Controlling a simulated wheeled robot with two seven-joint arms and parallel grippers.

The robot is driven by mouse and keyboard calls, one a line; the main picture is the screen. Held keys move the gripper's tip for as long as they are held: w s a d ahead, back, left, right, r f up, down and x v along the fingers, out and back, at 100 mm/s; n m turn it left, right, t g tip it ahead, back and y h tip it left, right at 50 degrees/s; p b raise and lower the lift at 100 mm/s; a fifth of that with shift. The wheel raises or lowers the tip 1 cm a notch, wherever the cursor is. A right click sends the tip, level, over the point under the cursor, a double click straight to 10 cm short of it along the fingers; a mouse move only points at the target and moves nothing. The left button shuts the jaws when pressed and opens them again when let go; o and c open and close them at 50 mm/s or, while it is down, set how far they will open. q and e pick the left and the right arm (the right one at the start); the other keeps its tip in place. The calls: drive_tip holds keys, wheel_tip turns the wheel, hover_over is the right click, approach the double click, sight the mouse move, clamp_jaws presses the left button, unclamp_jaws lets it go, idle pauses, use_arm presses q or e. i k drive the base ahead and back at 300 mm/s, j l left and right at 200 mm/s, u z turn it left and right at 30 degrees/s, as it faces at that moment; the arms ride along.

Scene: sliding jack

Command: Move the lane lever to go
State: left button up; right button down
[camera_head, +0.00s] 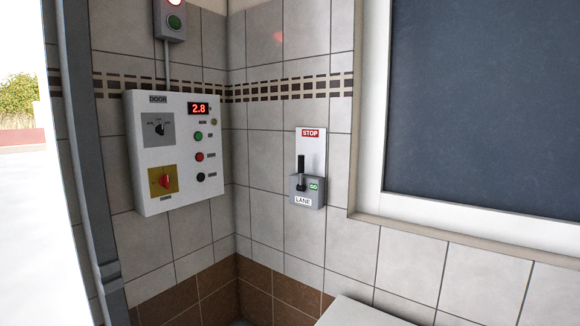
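The lane lever unit (308,199) is mounted on the tiled wall right of the corner. It has a white backplate with a red STOP label (310,133) at the top and a grey box at the bottom. A green GO label (314,185) and a LANE label are on the grey box. The black lever (301,172) stands upright in front of the plate, below the STOP label and left of the GO label. Its exact setting is hard to tell. Neither of my grippers is in view.
A white DOOR control panel (176,146) with knobs, buttons and a red 2.8 display is on the left wall. A light box (170,20) with a red light lit is above it. A framed dark window (490,105) is at right. A pale surface (360,312) juts in below.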

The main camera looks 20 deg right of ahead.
sight(300, 187)
drive_tip(key=i+j+z, duration=0.2)
drive_tip(key=i+z, duration=0.2)
drive_tip(key=i, duration=0.2)
drive_tip(key=i+j+z, duration=0.4)
drive_tip(key=i, duration=0.15)
drive_tip(key=i+j+z, duration=0.8)
drive_tip(key=j, duration=0.4)
drive_tip(key=i+j+z, duration=0.35)
drive_tip(key=i, duration=0.15)
drive_tip(key=i+j+z, duration=0.75)
drive_tip(key=j, duration=0.2)
drive_tip(key=k+l+z, duration=0.2)
drive_tip(key=i+l+u, duration=0.1)
drive_tip(key=i+j+u, duration=0.15)
drive_tip(key=j, duration=0.25)
drive_tip(key=i, duration=0.1)
